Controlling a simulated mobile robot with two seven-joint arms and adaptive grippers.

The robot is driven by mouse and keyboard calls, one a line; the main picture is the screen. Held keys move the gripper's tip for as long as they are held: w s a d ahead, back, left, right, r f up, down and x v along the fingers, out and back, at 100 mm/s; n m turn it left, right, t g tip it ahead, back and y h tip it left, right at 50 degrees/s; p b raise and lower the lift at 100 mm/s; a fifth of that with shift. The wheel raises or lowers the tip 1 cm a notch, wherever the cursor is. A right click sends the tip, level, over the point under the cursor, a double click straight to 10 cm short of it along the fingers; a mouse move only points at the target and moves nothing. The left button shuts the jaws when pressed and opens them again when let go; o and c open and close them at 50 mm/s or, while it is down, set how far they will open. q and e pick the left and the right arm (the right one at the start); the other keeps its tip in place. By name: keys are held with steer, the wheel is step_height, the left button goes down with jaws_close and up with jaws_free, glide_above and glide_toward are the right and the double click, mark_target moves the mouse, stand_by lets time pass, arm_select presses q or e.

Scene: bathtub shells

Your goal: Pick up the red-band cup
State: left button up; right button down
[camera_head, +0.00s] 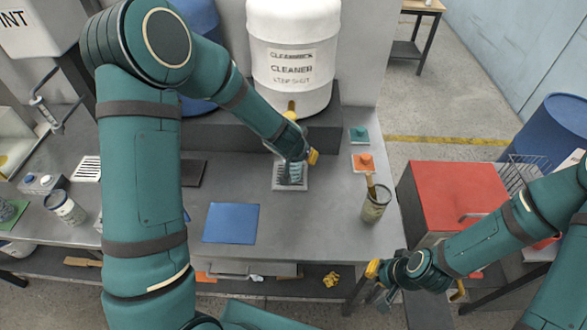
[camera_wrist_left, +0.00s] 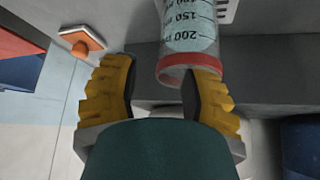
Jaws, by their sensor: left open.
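The red-band cup (camera_wrist_left: 190,65) is clear, with dark volume marks and a red band near its rim. In the left wrist view it stands just past the fingertips, in line with the right-hand finger rather than centred in the gap. My left gripper (camera_wrist_left: 158,88) is open with nothing between its yellow fingers. In the head view the left gripper (camera_head: 298,155) is over the grey grate (camera_head: 303,186) below the cleaner tank and largely covers the cup. My right gripper (camera_head: 380,280) is off the table's front right corner; its finger gap is unclear.
The white cleaner tank (camera_head: 292,80) stands behind the left gripper. A cup with a brush (camera_head: 375,205) is at the table's right edge. An orange pad (camera_head: 362,163) and a green pad (camera_head: 359,135) lie near there. A blue mat (camera_head: 231,223) lies front left.

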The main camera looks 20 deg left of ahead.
arm_select(q)
steer(key=shift+w+f, duration=0.15)
steer(key=shift+f, duration=0.1)
steer(key=shift+c, duration=0.3)
jaws_close()
steer(key=shift+r, duration=0.1)
